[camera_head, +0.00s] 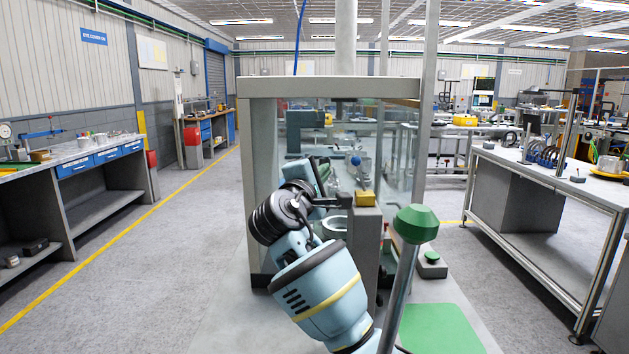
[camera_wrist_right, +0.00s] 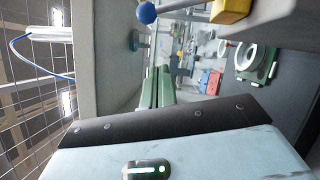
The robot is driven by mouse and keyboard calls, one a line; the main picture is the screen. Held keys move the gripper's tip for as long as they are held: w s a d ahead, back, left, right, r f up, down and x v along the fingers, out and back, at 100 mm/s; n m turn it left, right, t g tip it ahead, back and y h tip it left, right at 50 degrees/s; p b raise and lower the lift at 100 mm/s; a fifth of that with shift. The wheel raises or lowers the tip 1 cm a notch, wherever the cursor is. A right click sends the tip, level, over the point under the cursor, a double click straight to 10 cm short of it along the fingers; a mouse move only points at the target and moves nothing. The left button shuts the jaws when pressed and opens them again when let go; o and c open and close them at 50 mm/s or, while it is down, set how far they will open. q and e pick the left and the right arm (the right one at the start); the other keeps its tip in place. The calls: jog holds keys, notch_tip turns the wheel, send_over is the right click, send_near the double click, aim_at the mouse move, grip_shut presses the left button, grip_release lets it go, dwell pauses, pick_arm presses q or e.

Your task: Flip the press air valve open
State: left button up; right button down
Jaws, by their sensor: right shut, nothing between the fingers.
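The press air valve shows as a yellow block (camera_head: 365,198) with an upright lever that ends in a blue ball knob (camera_head: 356,160). It sits on a grey post at the front of the press frame. In the right wrist view the yellow block (camera_wrist_right: 232,10) is at the top edge, and its blue knob (camera_wrist_right: 147,13) points left. My right gripper (camera_head: 322,166) is just left of the knob in the head view. Its green fingers (camera_wrist_right: 158,74) are shut and empty, apart from the knob. My left gripper is out of view.
The grey press frame (camera_head: 333,86) with clear side panels surrounds the valve. A green mushroom-shaped cap (camera_head: 417,223) on a post stands to the right, near a small green button (camera_head: 431,257). A white ring part (camera_wrist_right: 247,57) sits on a fixture inside the press.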

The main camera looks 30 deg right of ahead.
jog(key=s+d, duration=0.1)
jog(key=s+d+r, duration=0.1)
jog(key=d, duration=0.1)
jog(key=shift+s+r+p, duration=0.1)
jog(key=shift+s+p, duration=0.15)
jog(key=shift+p, duration=0.15)
jog(key=shift+w, duration=0.1)
